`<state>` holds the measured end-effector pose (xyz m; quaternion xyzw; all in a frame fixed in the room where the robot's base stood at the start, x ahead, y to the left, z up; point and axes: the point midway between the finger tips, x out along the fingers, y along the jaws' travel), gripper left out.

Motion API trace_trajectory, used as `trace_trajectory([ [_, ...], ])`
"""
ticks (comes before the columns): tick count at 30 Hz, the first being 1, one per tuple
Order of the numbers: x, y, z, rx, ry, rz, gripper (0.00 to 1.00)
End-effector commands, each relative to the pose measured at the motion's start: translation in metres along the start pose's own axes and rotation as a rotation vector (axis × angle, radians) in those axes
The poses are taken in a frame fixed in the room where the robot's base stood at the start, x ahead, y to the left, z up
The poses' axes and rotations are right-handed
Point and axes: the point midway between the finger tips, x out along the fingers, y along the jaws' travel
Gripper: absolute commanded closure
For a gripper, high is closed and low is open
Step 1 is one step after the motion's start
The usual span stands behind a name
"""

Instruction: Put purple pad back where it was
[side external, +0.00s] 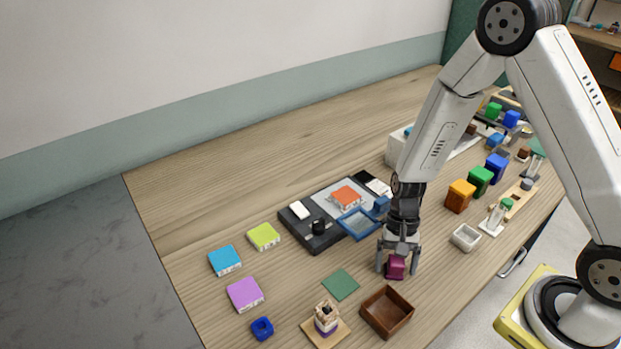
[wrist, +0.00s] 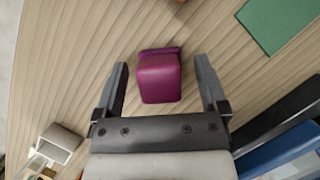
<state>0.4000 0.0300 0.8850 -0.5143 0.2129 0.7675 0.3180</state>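A flat light purple pad (side external: 245,294) lies on the wooden table at the front left in the side view. My gripper (side external: 397,268) points down, well to the right of the pad. Its two fingers stand apart on either side of a magenta block (side external: 395,266). In the wrist view the magenta block (wrist: 160,78) lies between the open fingers (wrist: 163,75), with a gap on each side. The purple pad does not show in the wrist view.
Blue (side external: 225,260) and lime (side external: 263,237) pads lie behind the purple pad, and a small blue block (side external: 262,329) lies in front. A green mat (side external: 341,284), a brown tray (side external: 387,312) and a dark console (side external: 310,240) surround my gripper. Bare table lies at the back left.

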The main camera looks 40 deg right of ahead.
Motion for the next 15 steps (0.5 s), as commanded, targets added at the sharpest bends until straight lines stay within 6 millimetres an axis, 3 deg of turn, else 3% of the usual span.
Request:
trace_trajectory([
  [9,-0.003,0.0,0.001,0.0,0.0,0.0,0.07],
  [15,-0.017,-0.001,0.001,0.0,0.001,-0.003,0.07],
])
